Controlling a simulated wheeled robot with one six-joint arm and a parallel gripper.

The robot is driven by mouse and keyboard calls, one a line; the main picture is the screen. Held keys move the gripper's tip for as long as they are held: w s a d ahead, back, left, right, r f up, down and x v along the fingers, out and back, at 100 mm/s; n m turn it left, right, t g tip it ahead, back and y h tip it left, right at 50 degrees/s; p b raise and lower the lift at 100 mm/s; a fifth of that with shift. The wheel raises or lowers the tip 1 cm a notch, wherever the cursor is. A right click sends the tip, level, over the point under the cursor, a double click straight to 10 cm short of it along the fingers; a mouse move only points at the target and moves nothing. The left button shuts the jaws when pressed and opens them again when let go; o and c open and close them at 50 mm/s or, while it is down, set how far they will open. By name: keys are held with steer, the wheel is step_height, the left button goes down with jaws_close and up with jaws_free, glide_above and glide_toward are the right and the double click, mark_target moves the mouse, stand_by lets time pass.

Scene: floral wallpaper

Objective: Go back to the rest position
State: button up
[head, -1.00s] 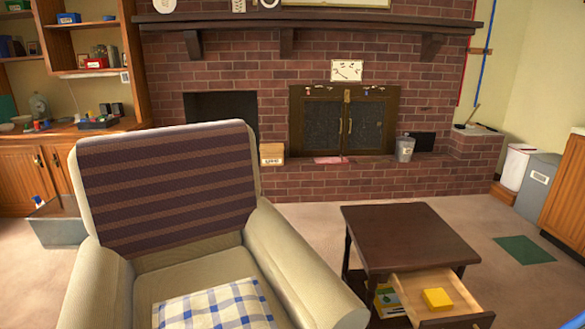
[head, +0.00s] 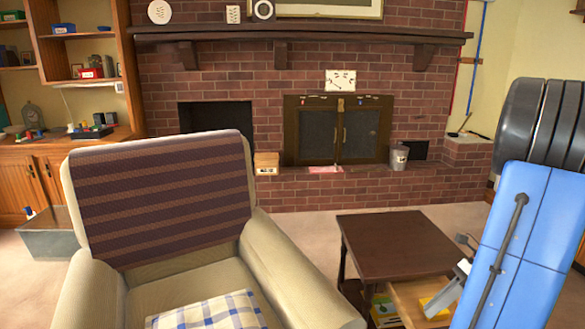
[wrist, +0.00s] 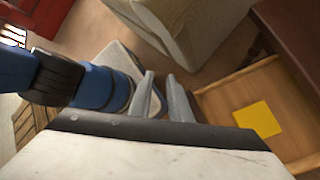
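My gripper (wrist: 160,82) shows in the wrist view as two grey fingers with a gap between them and nothing held. It is beside the open drawer (wrist: 230,85) of the small dark table (head: 390,245). A yellow block (wrist: 258,118) lies flat in the drawer, apart from the fingers. In the head view my blue arm reaches down at the right and hides part of the drawer and the yellow block (head: 428,306).
A beige armchair (head: 280,265) with a striped cover and checked cushion (head: 208,312) stands at front left. A brick fireplace (head: 225,155) is behind. A grey bin (head: 50,240) sits on the floor at left. Carpet is clear between chair and hearth.

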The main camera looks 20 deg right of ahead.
steer(key=s+a+r+n+t+h, duration=0.1)
steer(key=a+r+n+h, duration=0.3)
steer(key=a+n, duration=0.9)
steer(key=s+a+r+n+t+h, duration=0.2)
steer(key=a+r+n+h, duration=0.2)
steer(key=a+r+n, duration=0.4)
steer(key=a+n, duration=0.5)
steer(key=n, duration=0.2)
